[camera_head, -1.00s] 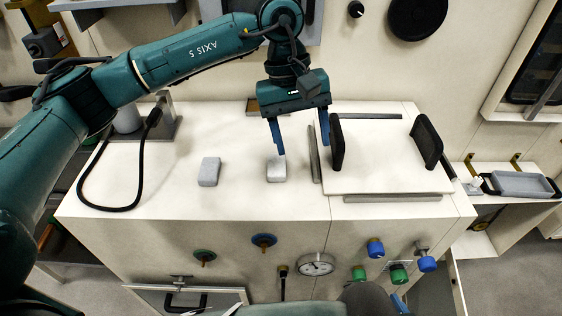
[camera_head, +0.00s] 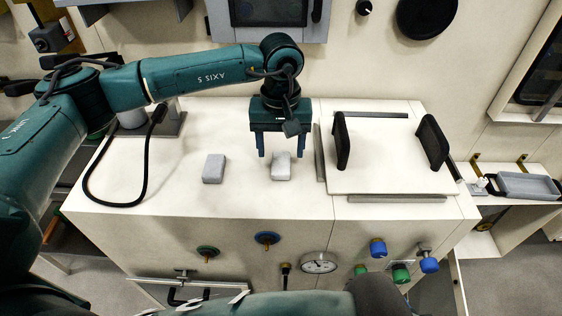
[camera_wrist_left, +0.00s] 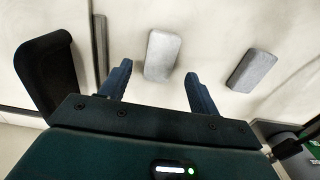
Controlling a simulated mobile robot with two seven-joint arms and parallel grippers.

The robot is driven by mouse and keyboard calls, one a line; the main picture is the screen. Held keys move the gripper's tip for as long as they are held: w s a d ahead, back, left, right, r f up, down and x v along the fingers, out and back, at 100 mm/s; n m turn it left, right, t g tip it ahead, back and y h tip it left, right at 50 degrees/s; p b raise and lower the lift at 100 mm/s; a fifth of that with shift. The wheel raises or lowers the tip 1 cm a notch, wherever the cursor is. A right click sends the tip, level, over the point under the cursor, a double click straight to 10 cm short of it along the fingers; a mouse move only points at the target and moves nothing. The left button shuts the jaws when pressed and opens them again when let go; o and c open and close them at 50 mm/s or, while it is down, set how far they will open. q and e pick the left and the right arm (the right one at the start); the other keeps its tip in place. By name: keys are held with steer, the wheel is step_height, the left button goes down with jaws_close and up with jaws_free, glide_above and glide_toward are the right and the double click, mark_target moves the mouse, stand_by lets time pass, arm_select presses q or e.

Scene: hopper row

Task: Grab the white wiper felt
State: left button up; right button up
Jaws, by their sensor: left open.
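The white wiper felt (camera_head: 281,167) is a small pale block lying on the cream bench top, left of the raised panel. In the left wrist view the white felt (camera_wrist_left: 162,55) lies just beyond the fingertips, in line with the gap between them. My left gripper (camera_head: 281,150) points down and is open, its blue fingers spread to either side of the felt's far end. I cannot tell whether they touch it. In the left wrist view my left gripper (camera_wrist_left: 158,72) is empty. My right gripper is not in view.
A similar, greyer felt (camera_head: 214,168) lies to the left, and it also shows in the wrist view (camera_wrist_left: 251,70). A panel (camera_head: 385,165) with two black handles (camera_head: 341,142) (camera_head: 432,142) and grey rails stands close to the right. A black cable (camera_head: 120,205) loops at the left.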

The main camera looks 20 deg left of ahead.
mark_target(281, 165)
arm_select(q)
steer(key=shift+f, duration=1.4)
steer(key=shift+c, duration=0.4)
steer(key=c, duration=1)
steer(key=shift+r, duration=0.1)
